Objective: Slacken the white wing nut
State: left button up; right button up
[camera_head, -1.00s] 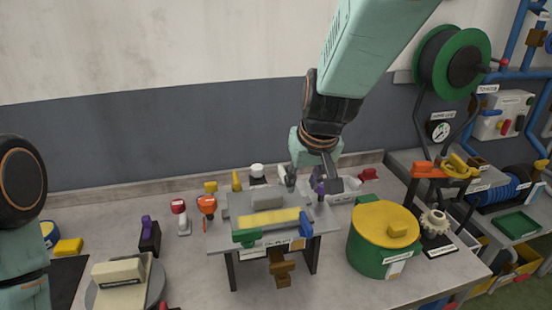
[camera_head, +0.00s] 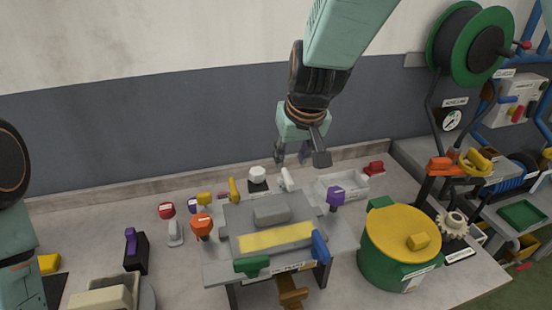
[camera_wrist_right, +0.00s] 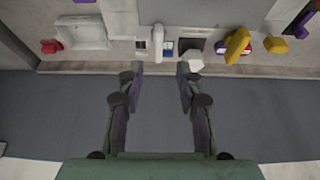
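The white wing nut (camera_head: 287,179) stands at the back edge of the grey clamp fixture (camera_head: 301,213), right of the yellow one. In the right wrist view the white wing nut (camera_wrist_right: 157,42) appears upright, just beyond the fingertips and centred between them. My right gripper (camera_head: 291,158) is open and empty, behind and above the nut, apart from it. Its two fingers (camera_wrist_right: 160,72) are spread in the wrist view. My left arm shows at the left edge of the head view, but its gripper is out of frame.
A white round knob (camera_head: 257,174) stands left of the nut, and a yellow wing nut (camera_head: 233,189) further left. A purple knob (camera_head: 335,196) and a clear tray (camera_head: 345,184) are to the right. A green pot with yellow lid (camera_head: 402,231) stands front right. The wall is behind.

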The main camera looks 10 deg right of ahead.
aim_at(288, 176)
jog(key=shift+w+a, duration=0.1)
jog(key=shift+w, duration=0.05)
jog(key=shift+f, duration=0.5)
jog(key=f, duration=0.3)
jog(key=shift+w+d, duration=0.15)
jog(key=shift+d, duration=0.2)
jog(key=f, duration=0.1)
jog(key=w+f, duration=0.2)
jog(key=shift+w+a+p, duration=0.15)
jog(key=shift+a+p, duration=0.15)
jog(key=shift+p, duration=0.1)
jog(key=shift+s+d+r, duration=0.15)
jog(key=shift+s+d, duration=0.1)
jog(key=shift+s, duration=0.25)
jog(key=shift+c, duration=0.4)
jog(key=shift+w+a+f, duration=0.2)
jog(key=shift+w+a, duration=0.05)
jog(key=shift+w, duration=0.2)
jog(key=c, duration=0.5)
jog(key=shift+d, duration=0.1)
jog(key=shift+c, duration=0.6)
jog(key=shift+s, duration=0.15)
grip_shut()
